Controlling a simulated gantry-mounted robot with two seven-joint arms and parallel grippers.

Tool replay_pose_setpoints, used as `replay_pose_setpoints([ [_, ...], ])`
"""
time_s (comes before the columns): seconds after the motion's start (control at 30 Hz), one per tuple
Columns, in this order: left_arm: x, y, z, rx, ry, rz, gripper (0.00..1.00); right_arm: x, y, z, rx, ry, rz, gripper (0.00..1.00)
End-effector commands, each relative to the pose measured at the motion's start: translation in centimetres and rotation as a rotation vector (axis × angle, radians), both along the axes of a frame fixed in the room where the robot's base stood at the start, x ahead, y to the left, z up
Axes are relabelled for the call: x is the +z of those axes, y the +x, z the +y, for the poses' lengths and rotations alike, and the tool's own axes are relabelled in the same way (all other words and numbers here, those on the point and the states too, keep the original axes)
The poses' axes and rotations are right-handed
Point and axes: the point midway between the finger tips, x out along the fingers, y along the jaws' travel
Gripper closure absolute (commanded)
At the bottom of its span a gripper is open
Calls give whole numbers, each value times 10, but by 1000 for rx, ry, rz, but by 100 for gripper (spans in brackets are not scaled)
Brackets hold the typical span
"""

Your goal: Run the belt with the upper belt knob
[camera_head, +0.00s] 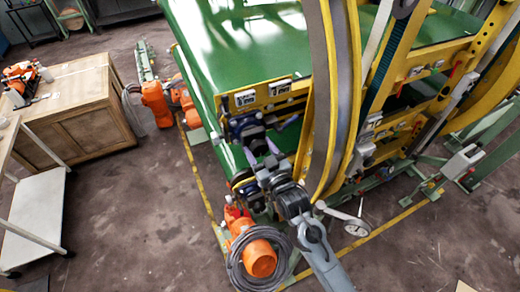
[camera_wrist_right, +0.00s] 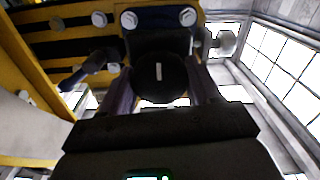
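My right gripper (camera_head: 269,140) reaches up from the bottom of the head view to the front of the yellow-green machine. Its two purplish fingers are spread apart. In the right wrist view a round black knob (camera_wrist_right: 160,80) with a short white upright mark sits between the fingers. A finger stands on each side of it, and I cannot tell whether they touch it. The knob is mounted below a dark block on a yellow frame. In the head view the knob is too small to make out clearly. My left gripper is not in view.
The large curved ring (camera_head: 340,90) of the machine rises close to the right of my right arm. An orange motor (camera_head: 262,258) with coiled cable lies below left. A wooden cabinet (camera_head: 92,120) stands at the left.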

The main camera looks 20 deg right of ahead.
Motion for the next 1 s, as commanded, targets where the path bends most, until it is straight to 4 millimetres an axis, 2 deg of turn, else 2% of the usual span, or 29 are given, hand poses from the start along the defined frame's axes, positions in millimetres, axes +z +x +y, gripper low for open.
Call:
replay_pose_setpoints([
  [0.03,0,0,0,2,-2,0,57,0,0,0,0,0,0,56],
  [0.1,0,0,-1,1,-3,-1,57,0,0,0,0,0,0,67],
  [0.13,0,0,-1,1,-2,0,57,0,0,0,0,0,0,68],
  [0.57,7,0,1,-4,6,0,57,1,0,0,0,-100,-6,68],
  [1.0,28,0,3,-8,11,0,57,2,0,-1,0,-474,-33,68],
])
